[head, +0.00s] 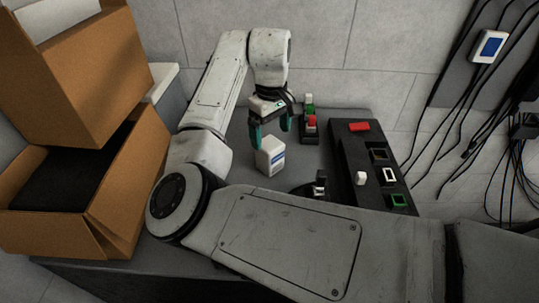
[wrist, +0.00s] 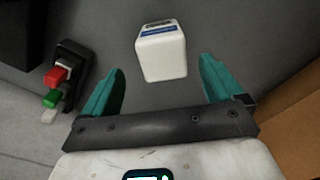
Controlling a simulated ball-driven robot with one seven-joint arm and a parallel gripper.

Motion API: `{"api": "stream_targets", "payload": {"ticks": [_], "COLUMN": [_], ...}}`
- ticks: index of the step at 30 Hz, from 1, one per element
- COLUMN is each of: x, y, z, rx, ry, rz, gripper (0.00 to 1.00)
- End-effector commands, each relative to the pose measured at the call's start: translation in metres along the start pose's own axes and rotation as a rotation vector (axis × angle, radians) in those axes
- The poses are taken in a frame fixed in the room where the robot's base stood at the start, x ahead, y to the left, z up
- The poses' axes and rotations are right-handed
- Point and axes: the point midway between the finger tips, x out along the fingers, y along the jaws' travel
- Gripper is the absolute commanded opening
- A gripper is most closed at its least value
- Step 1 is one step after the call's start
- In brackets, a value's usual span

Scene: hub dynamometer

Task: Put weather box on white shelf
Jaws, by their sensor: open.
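A small white box with a blue label (head: 270,160), which looks like the weather box, stands upright on the grey table (head: 320,170). It also shows in the wrist view (wrist: 162,52), beyond and between the fingers. My gripper (head: 270,130) is open, with its teal fingers pointing down just above and behind the box. In the wrist view my gripper (wrist: 161,78) has a clear gap on each side of the box, and nothing is held. I cannot clearly identify a white shelf; a pale white edge (head: 163,80) shows behind the cardboard boxes at left.
Open cardboard boxes (head: 80,80) are stacked at left. A black control panel (head: 372,165) with coloured buttons stands at right. A small switch block with red and green buttons (head: 309,124) is behind the gripper. Cables and a blue-screened wall unit (head: 489,46) hang at far right.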

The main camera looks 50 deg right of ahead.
Motion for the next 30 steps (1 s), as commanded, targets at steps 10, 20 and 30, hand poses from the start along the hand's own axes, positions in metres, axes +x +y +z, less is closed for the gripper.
{"api": "stream_targets", "payload": {"ticks": [10,20,30], "x": [0.043,0.049,0.049], "y": [-0.004,-0.004,-0.004], "z": [-0.001,0.000,0.000], "rx": [0.000,0.000,0.000], "ry": [-0.001,-0.001,-0.001], "rz": [-0.001,-0.002,-0.001], "gripper": [0.94,0.91,0.58]}}
